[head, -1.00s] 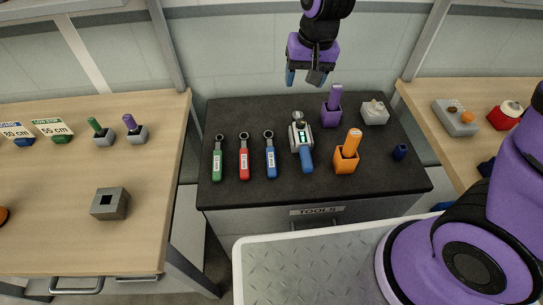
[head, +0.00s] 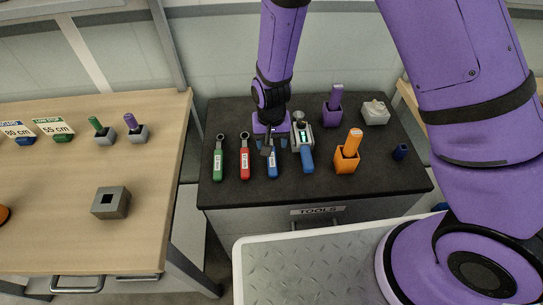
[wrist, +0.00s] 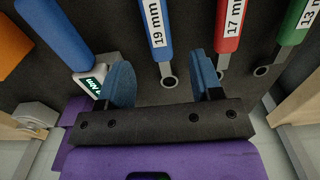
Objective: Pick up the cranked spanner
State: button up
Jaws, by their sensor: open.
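Three ring-ended spanners lie on the dark tool top: green "13 mm" (head: 218,163), red "17 mm" (head: 244,161) and blue "19 mm" (head: 272,168). I cannot tell from these views which one is cranked. My gripper (head: 271,145) is open and empty above the ring end of the blue spanner, hiding part of it. In the wrist view, the blue spanner (wrist: 156,35) lies ahead with its ring between the lines of my two blue fingers (wrist: 163,80). The red spanner (wrist: 229,28) is just beyond the right finger, the green one (wrist: 297,25) further right.
A grey tool with a display and blue handle (head: 307,158) lies close right of the blue spanner, near my left finger in the wrist view. An orange holder (head: 346,160), a purple holder (head: 332,115) and a small dark blue piece (head: 401,151) stand further right.

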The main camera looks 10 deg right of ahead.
jog(key=shift+s+f, duration=0.2)
jog(key=shift+f, duration=2.9)
jog(key=c, duration=1.1)
jog(key=shift+r, duration=0.15)
notch_tip(320, 180, up, 9)
jog(key=shift+r, duration=0.4)
